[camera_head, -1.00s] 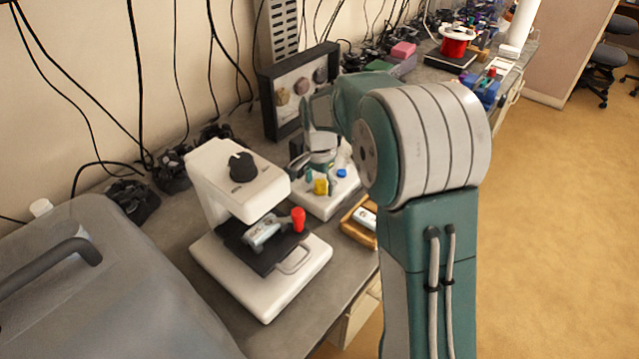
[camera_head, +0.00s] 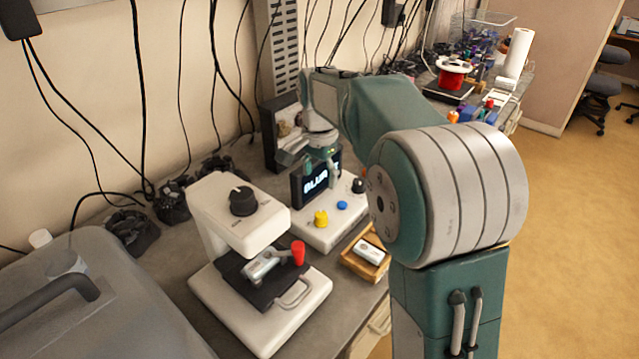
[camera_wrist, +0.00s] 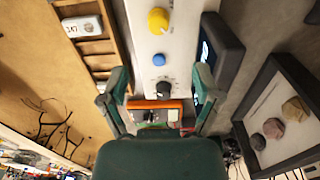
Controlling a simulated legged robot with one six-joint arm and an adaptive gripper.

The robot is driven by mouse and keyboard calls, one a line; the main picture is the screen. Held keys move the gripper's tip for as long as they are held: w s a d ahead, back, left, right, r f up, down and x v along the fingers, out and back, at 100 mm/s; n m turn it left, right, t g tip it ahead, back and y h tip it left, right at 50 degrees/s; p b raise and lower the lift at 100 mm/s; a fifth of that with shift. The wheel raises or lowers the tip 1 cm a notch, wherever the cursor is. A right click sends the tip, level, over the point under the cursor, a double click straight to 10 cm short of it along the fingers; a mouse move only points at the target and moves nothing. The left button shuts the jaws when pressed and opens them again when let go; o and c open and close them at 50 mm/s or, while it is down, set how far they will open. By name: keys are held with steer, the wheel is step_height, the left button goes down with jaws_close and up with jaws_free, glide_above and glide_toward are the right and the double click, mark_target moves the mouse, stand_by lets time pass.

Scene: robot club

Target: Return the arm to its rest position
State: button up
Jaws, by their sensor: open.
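My gripper (camera_wrist: 160,108) is open and empty in the wrist view, with its two green fingers spread apart. It hangs over the white control box (camera_wrist: 146,62), which has a yellow knob (camera_wrist: 158,20), a blue button (camera_wrist: 159,59) and a black knob (camera_wrist: 163,89). An orange-framed item (camera_wrist: 155,112) shows between the fingers; I cannot tell whether it is below them or touching. In the head view my gripper (camera_head: 312,160) is raised above the back of the control box (camera_head: 325,235), in front of a dark screen (camera_head: 316,181), and its fingertips are hard to make out.
A white press-like device (camera_head: 262,325) stands at the front with a red-tipped lever (camera_head: 298,253). A wooden tray (camera_head: 352,262) holds a white labelled item (camera_head: 369,252). A grey case (camera_head: 110,300) fills the lower left. A framed display (camera_wrist: 283,115) stands behind. Open floor (camera_head: 560,220) lies right.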

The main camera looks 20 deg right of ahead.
stand_by(0.3)
steer(key=s+r+n+t, duration=0.1)
steer(key=s+r+n, duration=0.2)
steer(key=s, duration=0.4)
steer(key=s+r+n+t, duration=0.2)
steer(key=s+r, duration=0.1)
steer(key=s, duration=0.4)
steer(key=s+f+n+t, duration=0.2)
steer(key=s+f+n, duration=0.2)
steer(key=s, duration=0.9)
steer(key=shift+s+f+n+t, duration=0.2)
steer(key=shift+s+n+t, duration=0.15)
steer(key=shift+n, duration=0.65)
